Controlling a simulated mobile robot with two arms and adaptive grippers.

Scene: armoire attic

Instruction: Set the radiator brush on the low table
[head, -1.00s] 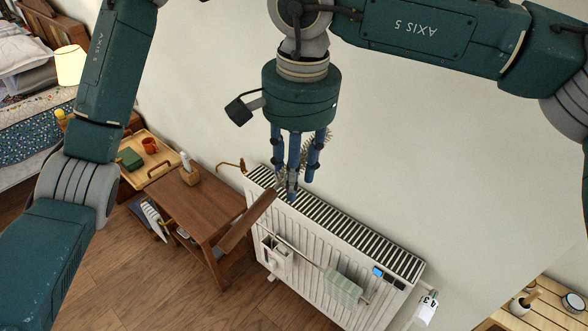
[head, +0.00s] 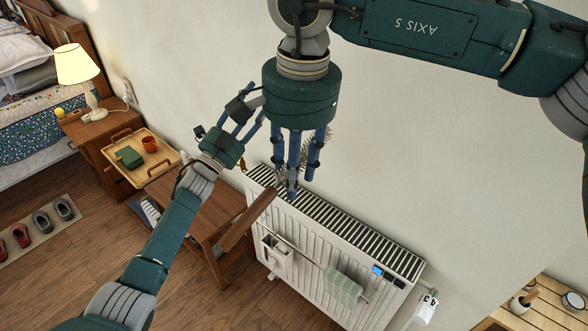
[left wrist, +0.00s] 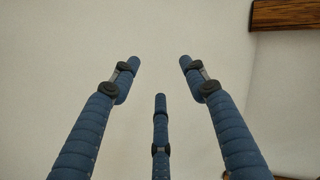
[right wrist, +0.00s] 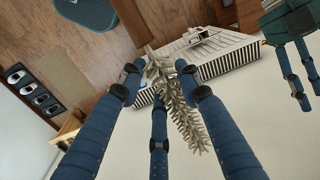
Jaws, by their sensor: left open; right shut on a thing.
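The radiator brush (head: 248,219) has a long brown wooden handle and grey spiky bristles. My right gripper (head: 298,188) is shut on the bristled part, above the radiator's left end. The handle slants down and left over the right edge of the low brown table (head: 222,203). In the right wrist view the bristles (right wrist: 187,108) lie between the fingers. My left gripper (head: 257,103) is open and empty, raised near the wall left of my right gripper. Its spread fingers (left wrist: 160,75) face bare wall in the left wrist view. My left arm hides part of the table.
A white radiator (head: 320,250) with a hanging green cloth (head: 343,287) stands right of the table. A wooden tray (head: 128,165) with a green item and an orange mug is left of the table. A lamp (head: 76,66) stands behind. A slatted table (head: 535,315) is at lower right.

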